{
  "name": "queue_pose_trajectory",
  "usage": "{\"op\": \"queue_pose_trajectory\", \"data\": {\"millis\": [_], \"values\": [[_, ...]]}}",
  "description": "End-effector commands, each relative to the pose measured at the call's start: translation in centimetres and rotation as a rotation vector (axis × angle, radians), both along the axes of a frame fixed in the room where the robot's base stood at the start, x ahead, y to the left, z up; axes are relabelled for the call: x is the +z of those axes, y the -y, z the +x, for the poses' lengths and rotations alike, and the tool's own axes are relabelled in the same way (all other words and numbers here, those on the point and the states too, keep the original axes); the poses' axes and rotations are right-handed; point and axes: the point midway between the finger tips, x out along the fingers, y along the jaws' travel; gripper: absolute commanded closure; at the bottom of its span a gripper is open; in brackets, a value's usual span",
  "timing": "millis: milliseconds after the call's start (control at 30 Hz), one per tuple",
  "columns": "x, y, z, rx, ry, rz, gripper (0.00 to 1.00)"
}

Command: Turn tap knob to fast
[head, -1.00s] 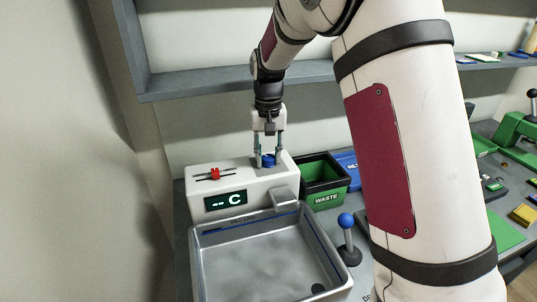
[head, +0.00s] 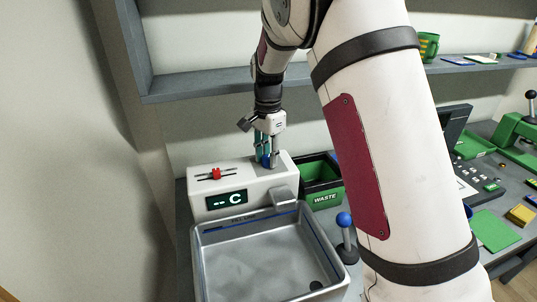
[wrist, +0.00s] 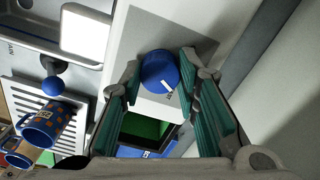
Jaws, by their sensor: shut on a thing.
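The blue tap knob (wrist: 158,72) sits on top of the white tap housing (head: 232,192), with a white pointer line on its face. In the wrist view the line points toward the lower right; the label beside it is too small to read. My gripper (wrist: 161,75) is shut on the knob, one teal-padded finger on each side. In the head view my gripper (head: 267,160) comes down from above and hides most of the knob. The housing's display reads "-- C", and a red slider (head: 216,174) sits on its top left.
A grey sink basin (head: 203,262) is in front of the housing. A green and black waste bin (head: 325,197) stands close on its right. A blue-ball lever (head: 344,220) is beside the basin. A shelf (head: 200,84) runs behind my arm. A blue mug (wrist: 42,125) rests on a drain grate.

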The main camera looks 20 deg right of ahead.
Motion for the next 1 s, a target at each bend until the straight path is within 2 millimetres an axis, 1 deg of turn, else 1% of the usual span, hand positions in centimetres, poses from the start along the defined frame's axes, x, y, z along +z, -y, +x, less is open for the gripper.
{"op": "queue_pose_trajectory", "data": {"millis": [200,500,700,1000], "values": [[0.07,-0.02,0.0,-0.166,0.001,-0.001,0.99],[0.03,-0.03,0.03,-0.313,0.001,0.0,0.99],[0.02,-0.04,0.04,-0.352,0.001,0.0,0.99],[0.01,-0.03,0.05,-0.362,0.001,0.0,0.99]]}}
